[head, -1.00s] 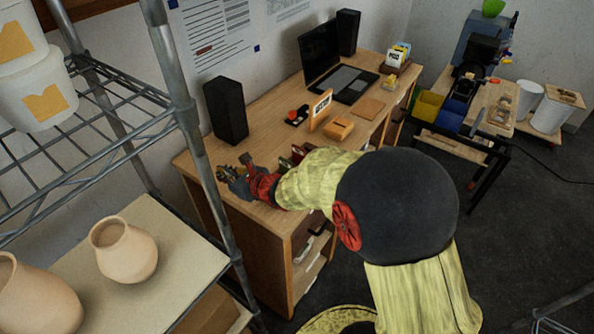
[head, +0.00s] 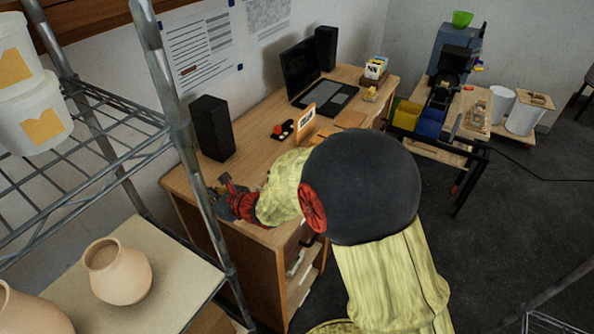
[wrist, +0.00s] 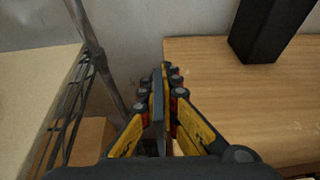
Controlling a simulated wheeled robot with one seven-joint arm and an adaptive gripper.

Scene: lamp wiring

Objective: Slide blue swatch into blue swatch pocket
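My gripper (head: 222,190) is over the left end of the wooden desk, near the black speaker. In the wrist view (wrist: 165,80) its fingers are close together. A thin slate-grey flat piece (wrist: 159,125) stands edge-on between them. It seems to be held, but its face is turned away, so I cannot tell whether it is the blue swatch. No blue swatch lying loose and no clearly blue swatch pocket can be made out. My arm hides part of the desk's near side.
The desk (head: 185,180) carries a speaker (head: 211,128), a small sign (head: 304,121), a laptop (head: 325,95) and a card holder (head: 375,70). A wire shelf (head: 180,120) stands close on the left. Bare floor (head: 500,220) lies to the right.

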